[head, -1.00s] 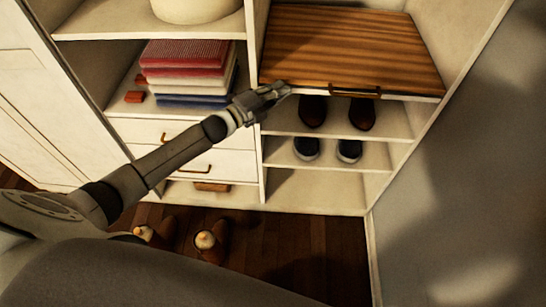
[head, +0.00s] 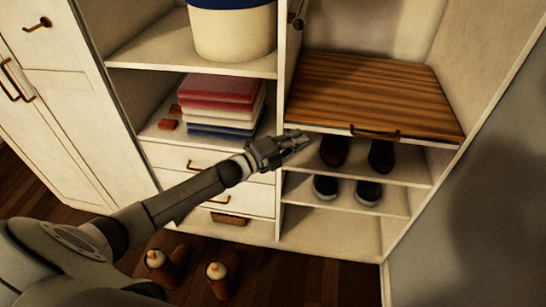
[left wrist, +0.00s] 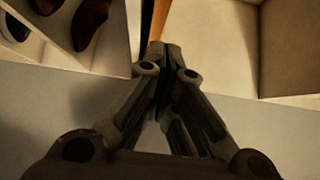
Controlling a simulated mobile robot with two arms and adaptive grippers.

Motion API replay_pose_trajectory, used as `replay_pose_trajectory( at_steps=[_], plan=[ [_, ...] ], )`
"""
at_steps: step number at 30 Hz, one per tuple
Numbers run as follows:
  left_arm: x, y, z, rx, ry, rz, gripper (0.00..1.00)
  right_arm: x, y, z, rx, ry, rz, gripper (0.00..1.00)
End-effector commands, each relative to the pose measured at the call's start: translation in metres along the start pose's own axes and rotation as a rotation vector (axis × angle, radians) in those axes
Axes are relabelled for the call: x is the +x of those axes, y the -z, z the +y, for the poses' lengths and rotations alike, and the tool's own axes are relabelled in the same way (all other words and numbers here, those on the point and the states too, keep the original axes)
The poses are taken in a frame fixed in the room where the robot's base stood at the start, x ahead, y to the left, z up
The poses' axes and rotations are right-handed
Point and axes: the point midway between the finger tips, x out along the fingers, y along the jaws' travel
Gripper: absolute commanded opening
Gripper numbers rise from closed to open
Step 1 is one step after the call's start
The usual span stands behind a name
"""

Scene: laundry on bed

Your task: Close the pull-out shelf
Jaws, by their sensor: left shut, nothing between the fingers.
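The pull-out shelf (head: 375,95) is a brown striped wooden board in the upper right bay of the white cabinet. Its pale front edge carries a dark handle (head: 376,133). The front edge looks about level with the cabinet front; I cannot tell whether it still sticks out a little. My left gripper (head: 303,140) is shut and empty, at the shelf's front left corner, beside the divider. I cannot tell whether it touches. In the left wrist view its shut fingers (left wrist: 163,50) point at a strip of orange-brown wood (left wrist: 160,20). My right gripper is out of view.
Dark brown shoes (head: 381,156) and dark sneakers (head: 368,192) stand on lower shelves. Folded towels (head: 221,104) and a cream and blue basket (head: 234,32) sit left of the divider, above drawers. Brown boots (head: 217,279) stand on the floor below my arm.

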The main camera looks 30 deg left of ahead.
Motion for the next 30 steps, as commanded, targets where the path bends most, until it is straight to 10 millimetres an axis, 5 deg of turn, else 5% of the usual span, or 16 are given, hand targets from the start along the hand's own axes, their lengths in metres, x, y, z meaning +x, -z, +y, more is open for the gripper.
replay_pose_trajectory(
  at_steps=[15,30],
  plan=[
    [-0.069,0.001,0.004,-0.001,-0.004,0.001,0.00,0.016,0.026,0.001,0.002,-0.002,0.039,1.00],
    [-0.084,-0.004,0.013,-0.030,-0.020,-0.020,0.00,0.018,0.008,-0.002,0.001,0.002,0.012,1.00]
  ],
)
